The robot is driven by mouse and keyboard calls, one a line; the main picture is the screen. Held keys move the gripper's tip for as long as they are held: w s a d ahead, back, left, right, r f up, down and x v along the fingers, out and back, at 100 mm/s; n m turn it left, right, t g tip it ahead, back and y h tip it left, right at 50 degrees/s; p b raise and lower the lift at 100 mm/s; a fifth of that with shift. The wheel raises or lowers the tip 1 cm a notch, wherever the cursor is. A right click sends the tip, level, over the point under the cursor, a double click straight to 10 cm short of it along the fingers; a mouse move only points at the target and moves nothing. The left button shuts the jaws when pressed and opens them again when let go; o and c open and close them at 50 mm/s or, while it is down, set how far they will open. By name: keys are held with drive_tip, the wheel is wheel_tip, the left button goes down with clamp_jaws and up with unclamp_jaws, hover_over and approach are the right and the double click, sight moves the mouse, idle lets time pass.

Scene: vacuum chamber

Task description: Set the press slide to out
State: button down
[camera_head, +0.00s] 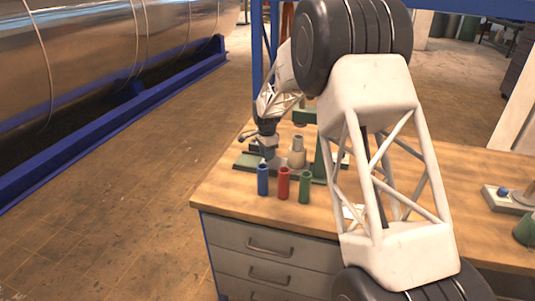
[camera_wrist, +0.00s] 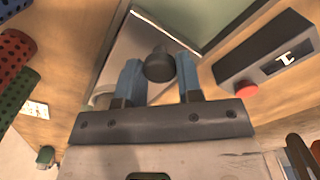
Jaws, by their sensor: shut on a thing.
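The press (camera_head: 320,160) is a green stand on the wooden bench, partly hidden behind my arm. In the wrist view, its slide (camera_wrist: 128,45) shows as a grey metal plate with a round black knob (camera_wrist: 158,64). My gripper (camera_wrist: 158,78) has its two blue fingers on either side of the knob and is shut on it. In the head view, my gripper (camera_head: 267,143) is low over the left part of the press base. How far the slide is in or out I cannot tell.
Blue (camera_head: 263,180), red (camera_head: 284,184) and green (camera_head: 305,187) cylinders stand in front of the press. A beige bottle-shaped part (camera_head: 297,152) stands right of my gripper. A dark box (camera_wrist: 268,52) with a red button (camera_wrist: 246,90) is close on the right in the wrist view.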

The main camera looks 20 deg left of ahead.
drive_tip(key=a, duration=1.1)
drive_tip(key=shift+a+r, duration=0.1)
drive_tip(key=c, duration=1)
unclamp_jaws()
drive_tip(key=shift+o, duration=1.1)
wheel_tip(320, 180, up, 8)
